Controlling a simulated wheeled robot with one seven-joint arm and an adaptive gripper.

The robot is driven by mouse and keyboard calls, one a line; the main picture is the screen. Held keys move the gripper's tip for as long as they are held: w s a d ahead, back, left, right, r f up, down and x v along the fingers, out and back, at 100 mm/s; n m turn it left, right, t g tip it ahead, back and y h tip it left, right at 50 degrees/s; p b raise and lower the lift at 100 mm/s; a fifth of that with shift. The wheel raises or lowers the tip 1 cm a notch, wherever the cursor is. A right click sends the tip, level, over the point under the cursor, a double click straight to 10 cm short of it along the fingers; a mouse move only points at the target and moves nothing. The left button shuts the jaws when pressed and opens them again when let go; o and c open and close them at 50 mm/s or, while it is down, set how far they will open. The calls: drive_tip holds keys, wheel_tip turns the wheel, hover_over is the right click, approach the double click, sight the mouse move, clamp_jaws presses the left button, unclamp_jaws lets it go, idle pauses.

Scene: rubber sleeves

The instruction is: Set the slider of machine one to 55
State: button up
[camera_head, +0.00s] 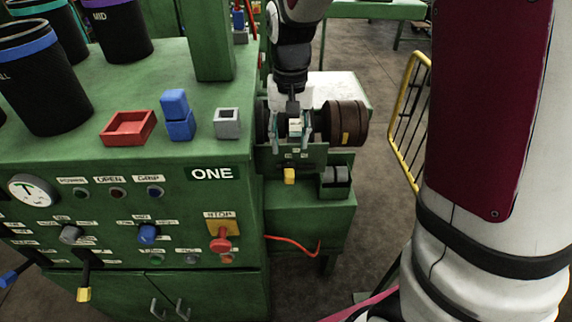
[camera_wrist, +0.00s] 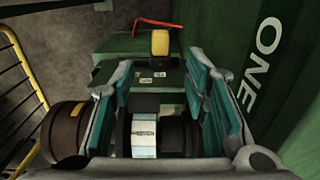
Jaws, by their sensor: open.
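Machine one is a green console (camera_head: 180,215) marked ONE; the same label shows on its side at the right of the wrist view (camera_wrist: 268,50). A yellow block-like handle (camera_head: 290,175) sits on the front of the side unit, below small labels, and shows in the wrist view (camera_wrist: 160,42). I cannot tell for certain that it is the slider, and no scale reading is legible. My gripper (camera_head: 294,132) points down over the side unit. Its teal-padded fingers (camera_wrist: 162,105) are open on either side of a white and pale-blue banded piece (camera_wrist: 144,135), with gaps visible.
A brown drum (camera_head: 346,123) stands right of my gripper. A red tray (camera_head: 128,128), blue blocks (camera_head: 178,118) and a grey holder (camera_head: 227,123) sit on the console top. Its front has knobs, levers and a red stop button (camera_head: 221,243). A yellow railing (camera_head: 407,125) stands right.

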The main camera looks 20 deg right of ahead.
sight(289, 173)
wheel_tip(289, 173, down, 10)
drive_tip(key=shift+f, duration=0.25)
drive_tip(key=shift+c, duration=0.6)
